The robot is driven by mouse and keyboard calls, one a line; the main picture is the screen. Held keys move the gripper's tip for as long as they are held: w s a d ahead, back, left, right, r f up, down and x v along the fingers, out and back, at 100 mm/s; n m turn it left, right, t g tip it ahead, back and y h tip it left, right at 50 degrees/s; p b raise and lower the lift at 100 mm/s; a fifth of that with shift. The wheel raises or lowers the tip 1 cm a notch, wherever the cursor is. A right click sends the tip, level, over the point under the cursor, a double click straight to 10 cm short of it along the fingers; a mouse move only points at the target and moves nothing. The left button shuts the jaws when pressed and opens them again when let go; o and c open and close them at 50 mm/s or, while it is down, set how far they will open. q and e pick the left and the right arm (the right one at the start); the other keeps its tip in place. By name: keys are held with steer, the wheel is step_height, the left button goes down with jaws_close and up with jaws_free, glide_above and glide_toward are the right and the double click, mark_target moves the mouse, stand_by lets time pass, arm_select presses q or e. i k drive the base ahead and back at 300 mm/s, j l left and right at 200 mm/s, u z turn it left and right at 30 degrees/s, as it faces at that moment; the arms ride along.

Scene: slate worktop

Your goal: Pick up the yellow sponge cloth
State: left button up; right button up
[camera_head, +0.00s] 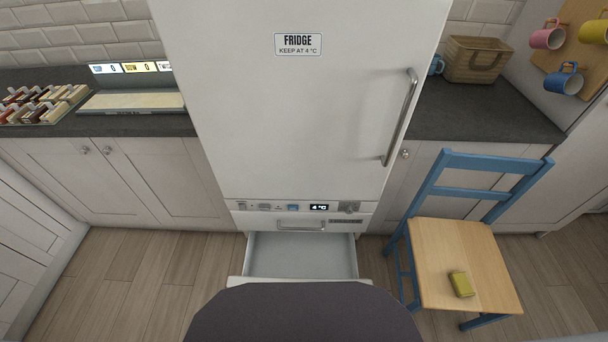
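A white fridge (320,110) stands in the middle, with its lower drawer (301,256) pulled open over the floor. The chair's backrest (490,163) faces the right-hand worktop (480,110). A basket (476,60) stands there. Wooden floor (120,275) is clear at left.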

mark_target(461, 284)
steer(key=k, duration=0.65)
steer(key=z, duration=0.4)
steer(key=l+z, duration=0.1)
steer(key=z, duration=0.65)
steer(key=i+z, duration=0.1)
steer(key=z, duration=0.3)
